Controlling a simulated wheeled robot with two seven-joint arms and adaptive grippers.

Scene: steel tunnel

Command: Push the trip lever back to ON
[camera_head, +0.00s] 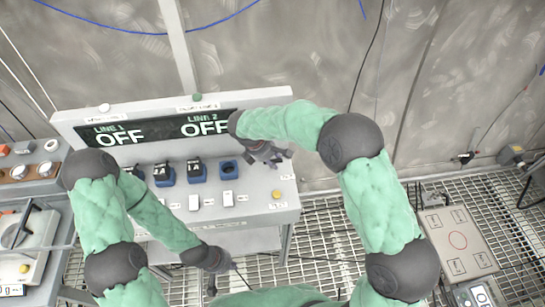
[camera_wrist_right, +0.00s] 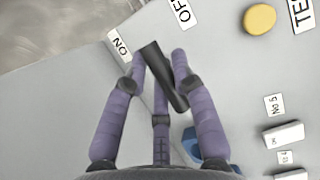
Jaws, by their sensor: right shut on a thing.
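A dark lever (camera_wrist_right: 158,68) lies between the fingers of my right gripper (camera_wrist_right: 155,82) in the right wrist view. The fingers are shut on it. An ON label (camera_wrist_right: 119,45) is beside its upper end, with an OFF label (camera_wrist_right: 183,11) further right. In the head view, my right gripper (camera_head: 272,157) is at the right end of the sloping panel and hides the lever. My left gripper (camera_head: 222,274) hangs low in front of the panel, away from the lever. Its fingers are too small to read.
The display (camera_head: 160,127) reads LINE 1 OFF and LINE 2 OFF. Several blue-based switches (camera_head: 196,172) and white rockers (camera_head: 228,199) line the panel. A yellow button (camera_head: 276,194) is at the right. A grey box (camera_head: 458,241) stands further right, on the grating.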

